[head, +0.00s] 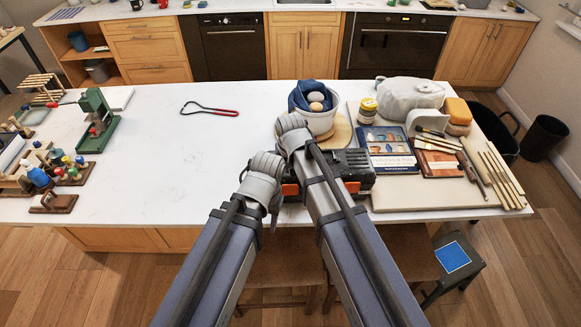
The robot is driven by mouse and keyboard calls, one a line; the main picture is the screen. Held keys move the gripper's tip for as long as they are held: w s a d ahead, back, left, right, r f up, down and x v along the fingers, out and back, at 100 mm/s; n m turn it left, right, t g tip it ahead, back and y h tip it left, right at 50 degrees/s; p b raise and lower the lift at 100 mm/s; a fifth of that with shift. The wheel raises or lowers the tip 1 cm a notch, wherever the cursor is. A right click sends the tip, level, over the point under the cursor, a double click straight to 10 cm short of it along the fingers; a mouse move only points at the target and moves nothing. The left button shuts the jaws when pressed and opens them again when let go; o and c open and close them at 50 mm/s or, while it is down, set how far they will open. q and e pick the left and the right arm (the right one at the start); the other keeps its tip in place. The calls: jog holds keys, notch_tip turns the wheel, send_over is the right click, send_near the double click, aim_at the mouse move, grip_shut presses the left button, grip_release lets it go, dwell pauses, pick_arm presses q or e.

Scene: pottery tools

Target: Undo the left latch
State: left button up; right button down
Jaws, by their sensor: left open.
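The black toolbox (338,163) sits at the table's front edge, partly covered by my right arm. Its left orange latch (290,189) shows on the front face between my two arms. A second orange latch (353,187) shows to the right of my right arm. My left gripper (271,198) is open, just left of the left latch; most of it is hidden by my wrist, and I cannot tell whether it touches the latch. My right arm reaches over the box, and its gripper is hidden behind its wrist.
A white bowl (318,121) with a blue cloth stands behind the box. A board (420,199) with books, brushes and wooden tools lies right. A red-handled loop tool (218,111) lies left of the bowl. The left-middle tabletop is clear. A stool (455,262) stands in front.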

aim_at(290, 184)
jog(key=shift+s+b+x, duration=0.2)
jog(key=shift+b+x, duration=0.7)
jog(key=shift+s+b+x, duration=0.25)
jog(key=shift+b+x, duration=0.65)
jog(key=shift+x, duration=0.05)
jog(key=shift+s+b+x, duration=0.2)
jog(key=shift+b+x, duration=0.7)
jog(key=shift+s+f, duration=0.1)
jog(key=shift+s, duration=1)
pick_arm(q)
notch_tip(290, 184, down, 7)
jog(key=s+b, duration=0.1)
jog(key=shift+f+b, duration=0.15)
jog(key=shift+b, duration=0.2)
pick_arm(e)
jog(key=s, duration=0.1)
jog(key=s+f, duration=0.2)
jog(key=shift+s, duration=0.2)
pick_arm(q)
notch_tip(290, 184, up, 8)
jog(key=p, duration=0.7)
jog(key=shift+p, duration=0.4)
pick_arm(e)
jog(key=v, duration=0.8)
